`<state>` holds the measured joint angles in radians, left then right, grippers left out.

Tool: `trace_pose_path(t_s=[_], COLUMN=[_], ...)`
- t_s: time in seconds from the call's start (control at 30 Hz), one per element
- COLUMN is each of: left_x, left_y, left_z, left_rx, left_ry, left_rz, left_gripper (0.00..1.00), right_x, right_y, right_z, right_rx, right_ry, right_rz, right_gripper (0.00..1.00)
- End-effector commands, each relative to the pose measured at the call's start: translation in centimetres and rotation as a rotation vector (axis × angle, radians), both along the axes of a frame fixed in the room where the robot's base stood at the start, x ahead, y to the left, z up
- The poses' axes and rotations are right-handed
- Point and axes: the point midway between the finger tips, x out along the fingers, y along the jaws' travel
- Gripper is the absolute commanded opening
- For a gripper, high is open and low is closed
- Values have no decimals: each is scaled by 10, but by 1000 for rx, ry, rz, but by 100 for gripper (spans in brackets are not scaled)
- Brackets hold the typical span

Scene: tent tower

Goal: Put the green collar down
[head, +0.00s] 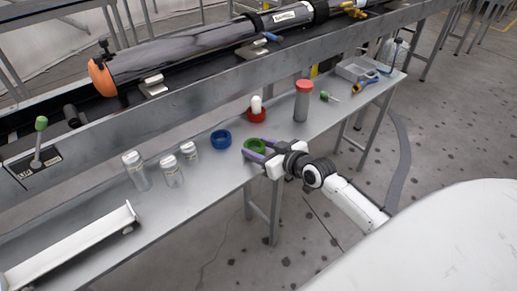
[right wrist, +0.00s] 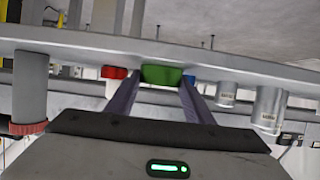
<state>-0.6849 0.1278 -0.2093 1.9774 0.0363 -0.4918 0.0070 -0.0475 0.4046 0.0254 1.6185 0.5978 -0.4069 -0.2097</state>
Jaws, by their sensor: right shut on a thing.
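The green collar (head: 256,146) is a short ring at the front edge of the metal bench, right of the blue collar (head: 221,140). My right gripper (head: 255,152) reaches in from the lower right and is shut on the green collar. In the right wrist view the green collar (right wrist: 162,74) sits between the two finger tips. I cannot tell whether it touches the bench top or is just above it. My left gripper is not in view.
The bench (head: 185,210) also holds a red collar (head: 256,115) with a white piece in it, a grey red-capped cylinder (head: 302,101) and several clear jars (head: 136,171). A white trough (head: 70,248) lies at left. A long tube (head: 180,50) lies behind the rail.

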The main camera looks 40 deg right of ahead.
Motion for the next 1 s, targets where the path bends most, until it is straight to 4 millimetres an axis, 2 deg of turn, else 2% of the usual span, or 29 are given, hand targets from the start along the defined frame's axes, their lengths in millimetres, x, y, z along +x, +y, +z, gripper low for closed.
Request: trace_pose_path(t_s=[0.2,0.23,0.33,0.7,0.87,1.0], left_x=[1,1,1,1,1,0], left_y=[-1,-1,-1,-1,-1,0], left_z=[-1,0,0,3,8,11], left_rx=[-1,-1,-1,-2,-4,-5], left_ry=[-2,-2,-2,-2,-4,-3], left_rz=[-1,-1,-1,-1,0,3], left_gripper=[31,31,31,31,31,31], right_x=[0,0,0,-1,-23,-51], right_y=[0,0,0,0,-1,-4], right_z=[-2,-2,-2,3,10,22], right_rx=[0,0,0,0,-1,-1], right_ry=[-2,0,0,0,3,3], right_rz=[0,0,0,0,1,1], right_gripper=[24,49,66,66,66,66])
